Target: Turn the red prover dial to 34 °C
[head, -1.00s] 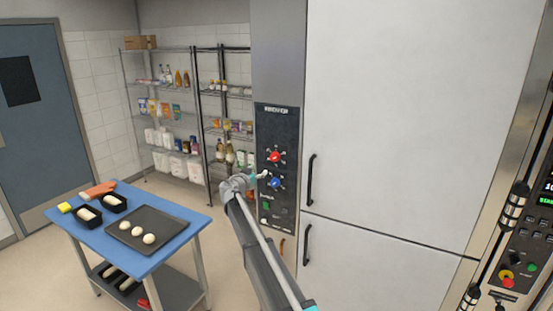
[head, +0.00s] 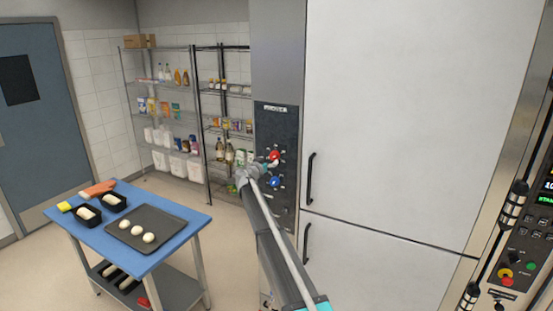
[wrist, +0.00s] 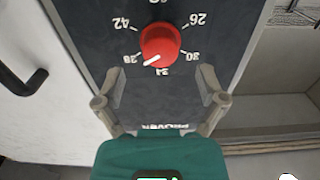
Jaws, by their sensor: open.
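The red prover dial (head: 274,155) is on the dark control panel, above the blue dial (head: 275,182). In the wrist view the red dial (wrist: 160,44) appears upside down, with numbers around it. Its white pointer mark aims between 34 and 38. My gripper (wrist: 160,84) is open and empty. Its two fingers stand either side of the dial's lower edge in the wrist view, apart from the knob. In the head view my gripper (head: 260,170) is in front of the panel, just left of the dials, and its fingers are hard to make out.
A tall white door with a black handle (head: 310,177) is right of the panel (head: 276,125). An oven control panel (head: 530,245) is at the far right. Wire shelves (head: 160,110) stand behind, left. A blue-topped table (head: 85,238) with dough on a tray is at the left.

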